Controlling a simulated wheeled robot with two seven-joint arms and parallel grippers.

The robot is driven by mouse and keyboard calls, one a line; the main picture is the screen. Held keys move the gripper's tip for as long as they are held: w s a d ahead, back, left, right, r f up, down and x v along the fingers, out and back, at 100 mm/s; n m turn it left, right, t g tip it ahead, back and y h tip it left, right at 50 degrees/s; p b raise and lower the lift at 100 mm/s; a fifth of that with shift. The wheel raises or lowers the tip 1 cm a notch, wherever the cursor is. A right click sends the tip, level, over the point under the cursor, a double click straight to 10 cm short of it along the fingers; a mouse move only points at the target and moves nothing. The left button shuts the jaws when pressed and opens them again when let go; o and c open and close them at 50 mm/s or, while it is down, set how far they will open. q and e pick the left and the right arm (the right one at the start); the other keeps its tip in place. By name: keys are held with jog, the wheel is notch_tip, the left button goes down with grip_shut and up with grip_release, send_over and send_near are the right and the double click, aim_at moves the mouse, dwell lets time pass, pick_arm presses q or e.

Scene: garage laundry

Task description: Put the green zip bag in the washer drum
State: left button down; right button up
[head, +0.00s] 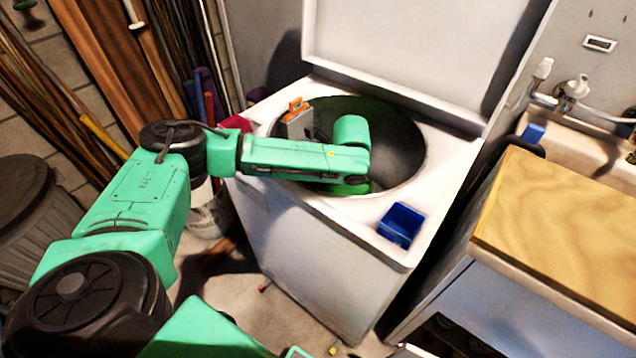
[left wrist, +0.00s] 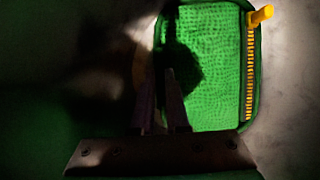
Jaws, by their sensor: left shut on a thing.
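The open washer drum (head: 398,145) is a round opening in the top of the white washer, with its lid raised behind. My left arm reaches across the front-left rim, its end over and inside the opening; its fingers are hidden in the head view. In the left wrist view my left gripper (left wrist: 160,108) is shut on the green zip bag (left wrist: 215,70), which has a textured face, dark green edging and a yellow zip and pull along the right side. Pale drum wall shows beside the bag. My right gripper is not in view.
A grey thing with an orange top (head: 297,115) is at the drum's left rim. A crimson item (head: 235,124) lies at the left. A wooden counter (head: 565,230) stands right.

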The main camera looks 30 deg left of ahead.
pick_arm(q)
jog(key=shift+f, duration=0.35)
jog(key=c, duration=0.9)
grip_release()
jog(key=shift+r, duration=0.1)
jog(key=shift+r+b, duration=0.3)
jog(key=shift+r, duration=0.05)
jog(key=p+v, duration=0.1)
jog(key=v, duration=1.1)
jog(key=shift+a+r, duration=0.1)
jog(key=shift+r, duration=0.1)
